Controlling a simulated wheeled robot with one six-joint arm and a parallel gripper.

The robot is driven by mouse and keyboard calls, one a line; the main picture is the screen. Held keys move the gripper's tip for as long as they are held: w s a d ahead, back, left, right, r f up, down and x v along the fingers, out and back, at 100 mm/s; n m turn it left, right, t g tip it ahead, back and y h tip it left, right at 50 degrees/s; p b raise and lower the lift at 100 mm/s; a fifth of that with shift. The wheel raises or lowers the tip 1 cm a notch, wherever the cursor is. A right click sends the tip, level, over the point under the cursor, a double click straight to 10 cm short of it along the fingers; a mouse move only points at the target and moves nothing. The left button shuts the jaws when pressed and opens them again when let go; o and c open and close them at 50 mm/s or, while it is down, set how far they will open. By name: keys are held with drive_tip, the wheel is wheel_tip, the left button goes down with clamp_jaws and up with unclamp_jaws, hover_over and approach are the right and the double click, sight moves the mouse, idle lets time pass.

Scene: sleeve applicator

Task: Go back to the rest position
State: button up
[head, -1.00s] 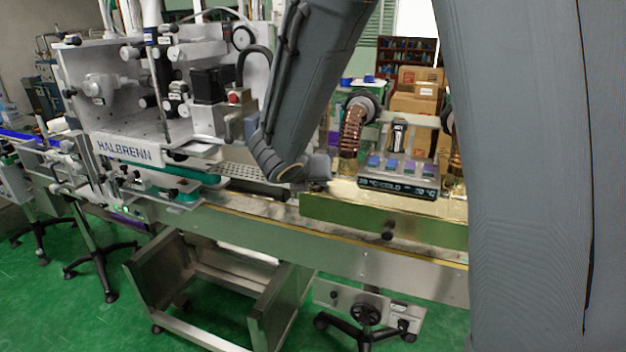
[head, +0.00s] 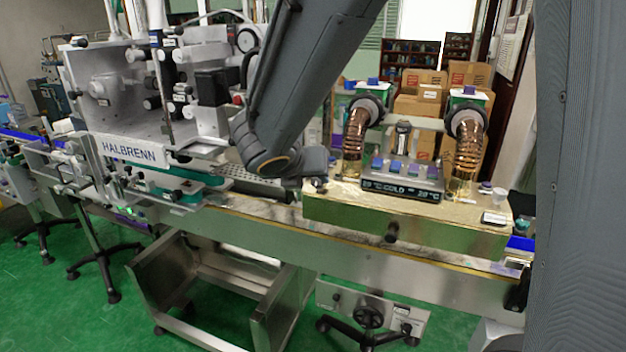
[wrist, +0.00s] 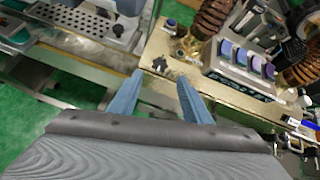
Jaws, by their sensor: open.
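My gripper (wrist: 158,98) shows in the wrist view with its two blue fingers apart and nothing between them. It is above the front edge of the conveyor, near the left end of the gold-topped box (wrist: 150,85). In the head view my arm comes down from the top, and its wrist end is just left of that box (head: 345,208); the fingers are hard to make out there. The labelling machine marked HALBRENN (head: 128,150) stands to the left of my arm.
The box carries two coppery hoses (head: 355,135) and a display unit (head: 402,188) with coloured buttons. The conveyor's front rail (head: 290,240) runs below. A metal stand (head: 215,290) is on the green floor.

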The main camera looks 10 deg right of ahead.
drive_tip(key=shift+s+a+r, duration=0.1)
drive_tip(key=shift+s+r, duration=0.05)
drive_tip(key=s+d+f+m+g+y, duration=0.2)
drive_tip(key=s+f+m, duration=0.4)
drive_tip(key=m, duration=1)
drive_tip(key=s+d+f+m+g+y, duration=0.2)
drive_tip(key=s+f+m+g, duration=0.3)
drive_tip(key=s+m, duration=0.6)
wheel_tip(320, 180, down, 2)
drive_tip(key=m+y, duration=0.1)
drive_tip(key=m, duration=0.3)
drive_tip(key=shift+s+d+f+m+y, duration=0.2)
drive_tip(key=shift+s+m+y, duration=0.1)
drive_tip(key=shift+s+m, duration=0.1)
